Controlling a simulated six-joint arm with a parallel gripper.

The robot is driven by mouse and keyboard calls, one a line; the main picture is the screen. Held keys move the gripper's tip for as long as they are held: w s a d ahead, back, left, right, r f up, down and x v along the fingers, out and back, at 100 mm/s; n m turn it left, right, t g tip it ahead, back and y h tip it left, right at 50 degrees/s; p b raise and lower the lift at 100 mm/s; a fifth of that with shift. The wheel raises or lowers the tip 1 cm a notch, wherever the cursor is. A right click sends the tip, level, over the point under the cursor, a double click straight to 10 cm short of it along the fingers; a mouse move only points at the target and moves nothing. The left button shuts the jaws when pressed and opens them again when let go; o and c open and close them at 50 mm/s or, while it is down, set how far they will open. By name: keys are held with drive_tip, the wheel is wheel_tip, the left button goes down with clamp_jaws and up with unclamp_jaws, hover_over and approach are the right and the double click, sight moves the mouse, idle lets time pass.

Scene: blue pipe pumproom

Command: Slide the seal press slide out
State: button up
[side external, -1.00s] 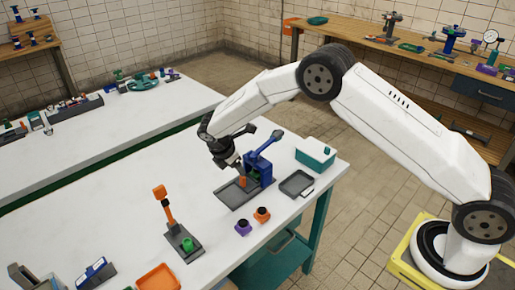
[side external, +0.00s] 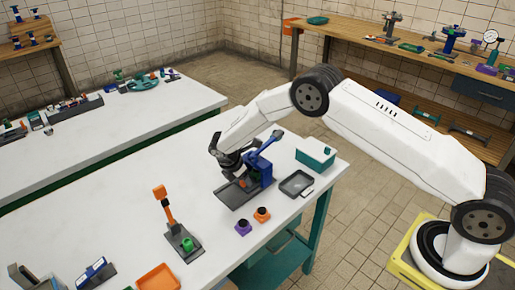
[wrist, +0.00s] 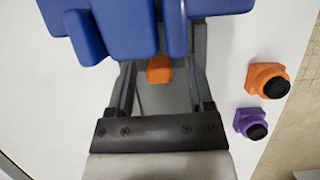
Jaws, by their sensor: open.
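The seal press is blue, with a raised lever, and stands on a dark grey base plate (side external: 238,196); its blue body (side external: 266,172) fills the top of the wrist view (wrist: 115,28). An orange piece, apparently the slide's grip (wrist: 159,70), sits in front of the body, over the grey plate. My gripper (side external: 240,176) is low at the front of the press. In the wrist view its open fingers (wrist: 160,78) lie on either side of the orange piece, with gaps showing. The blue body partly hides the fingertips. The slide itself is hard to tell from the plate.
An orange button block (wrist: 268,80) and a purple one (wrist: 251,123) stand beside the press. A grey tray (side external: 297,183) and a teal box (side external: 315,153) are to its right. An orange-handled lever device (side external: 178,232) stands front left. The white table between is clear.

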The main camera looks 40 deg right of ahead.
drive_tip(key=shift+d+f, duration=0.2)
drive_tip(key=shift+f, duration=0.25)
clamp_jaws()
idle(1.2)
